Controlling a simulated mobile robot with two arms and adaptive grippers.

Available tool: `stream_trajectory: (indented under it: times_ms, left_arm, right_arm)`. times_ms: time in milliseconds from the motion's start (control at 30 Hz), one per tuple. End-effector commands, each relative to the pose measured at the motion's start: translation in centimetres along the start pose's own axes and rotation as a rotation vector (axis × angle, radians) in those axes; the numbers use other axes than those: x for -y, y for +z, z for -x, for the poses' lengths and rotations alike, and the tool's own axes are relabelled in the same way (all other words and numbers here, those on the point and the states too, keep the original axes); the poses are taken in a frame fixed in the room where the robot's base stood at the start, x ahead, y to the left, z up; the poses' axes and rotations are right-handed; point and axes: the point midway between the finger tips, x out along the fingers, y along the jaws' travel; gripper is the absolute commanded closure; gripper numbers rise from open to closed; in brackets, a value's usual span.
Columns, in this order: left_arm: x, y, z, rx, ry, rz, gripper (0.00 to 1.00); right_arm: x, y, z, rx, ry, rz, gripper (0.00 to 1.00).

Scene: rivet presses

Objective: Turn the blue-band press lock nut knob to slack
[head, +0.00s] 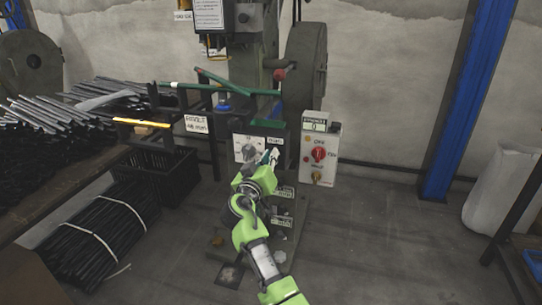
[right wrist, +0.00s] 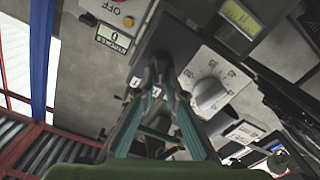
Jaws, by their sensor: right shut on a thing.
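The press (head: 244,80) stands at the middle back in the head view, with a blue part (head: 223,107) low on its front. Its dark front box carries a white dial plate with a grey knob (head: 249,151); this dial knob also shows in the right wrist view (right wrist: 210,94). My right gripper (head: 270,157) is at the box just right of the dial plate. In the right wrist view its teal fingers (right wrist: 153,82) are shut on a small dark part, apparently the lock nut knob, mostly hidden between them. My left gripper is not in view.
A grey control box (head: 319,150) with a red switch and a small display is close right of my gripper. Dark rods (head: 45,120) lie on the left bench, with a black crate (head: 160,172) beside it. The floor at right is clear up to a blue post (head: 468,100).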

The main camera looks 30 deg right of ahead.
Motion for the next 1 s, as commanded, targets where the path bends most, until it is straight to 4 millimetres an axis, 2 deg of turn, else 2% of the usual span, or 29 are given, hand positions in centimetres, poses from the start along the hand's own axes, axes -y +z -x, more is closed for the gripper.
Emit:
stream_trajectory:
  times_ms: [467,1000]
  left_arm:
    - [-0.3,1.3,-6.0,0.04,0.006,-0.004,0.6]
    - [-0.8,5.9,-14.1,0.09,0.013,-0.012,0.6]
  right_arm:
    - [0.4,-0.2,-0.1,-0.003,0.001,0.454,1.0]
    - [0.9,0.2,-0.1,-0.003,0.002,0.928,1.0]
